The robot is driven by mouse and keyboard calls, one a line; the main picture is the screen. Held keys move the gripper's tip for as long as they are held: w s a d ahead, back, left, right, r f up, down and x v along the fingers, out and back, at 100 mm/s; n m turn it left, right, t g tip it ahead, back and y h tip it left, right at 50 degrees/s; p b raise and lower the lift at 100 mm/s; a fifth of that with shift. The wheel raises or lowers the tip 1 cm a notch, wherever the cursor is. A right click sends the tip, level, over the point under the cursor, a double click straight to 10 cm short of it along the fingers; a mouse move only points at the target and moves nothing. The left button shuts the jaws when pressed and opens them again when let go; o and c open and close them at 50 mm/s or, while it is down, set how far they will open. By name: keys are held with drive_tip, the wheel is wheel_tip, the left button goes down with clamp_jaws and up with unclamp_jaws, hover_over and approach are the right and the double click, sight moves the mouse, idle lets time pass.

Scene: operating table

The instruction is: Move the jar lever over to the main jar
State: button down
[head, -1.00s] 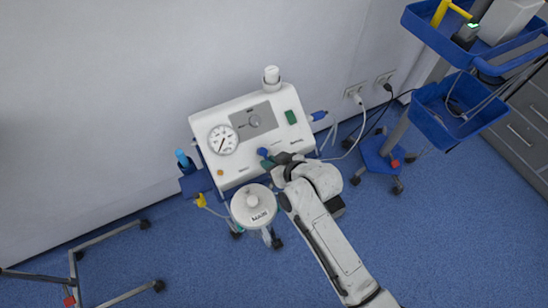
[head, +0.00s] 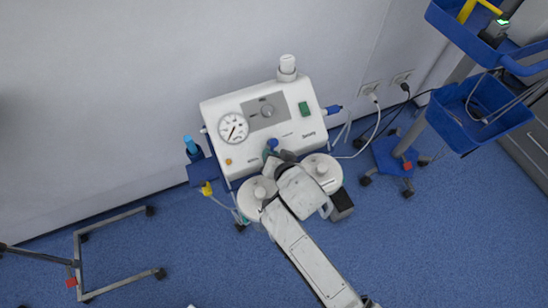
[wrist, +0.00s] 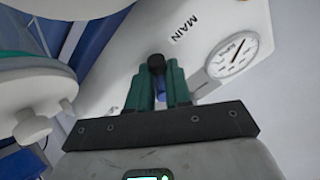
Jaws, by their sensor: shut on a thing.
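The jar lever (head: 272,143) is a small blue-knobbed handle low on the front of the white suction machine. My gripper (head: 275,155) is at it. In the wrist view my gripper's green fingers (wrist: 157,88) stand on both sides of the lever, whose dark round end (wrist: 156,63) and blue part (wrist: 161,97) show between them. The main jar (head: 251,199) has a round white lid and sits below the panel at left, partly covered by my arm. A "MAIN" label (wrist: 183,29) is on the panel near the lever.
A second white-lidded jar (head: 322,170) stands right of my arm. A jar lid (wrist: 35,95) is close at left in the wrist view. The pressure gauge (head: 233,128) is on the panel. A blue trolley (head: 395,153) stands at right, a metal frame (head: 120,286) at lower left.

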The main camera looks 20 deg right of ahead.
drive_tip(key=shift+a, duration=0.1)
idle(0.4)
drive_tip(key=c, duration=1.1)
unclamp_jaws()
drive_tip(key=v, duration=1)
drive_tip(key=shift+s+r, duration=0.25)
drive_tip(key=shift+s, duration=0.05)
drive_tip(key=s+d+f+n+g, duration=0.3)
drive_tip(key=s+d+g, duration=0.2)
drive_tip(key=s, duration=0.5)
drive_tip(key=s+d+f+n+g, duration=0.2)
drive_tip(key=s+d+n+g, duration=0.1)
drive_tip(key=s+d+g, duration=0.2)
drive_tip(key=s+d, duration=0.2)
drive_tip(key=s, duration=0.2)
drive_tip(key=shift+s+f+n, duration=0.35)
drive_tip(key=shift+s+n, duration=0.05)
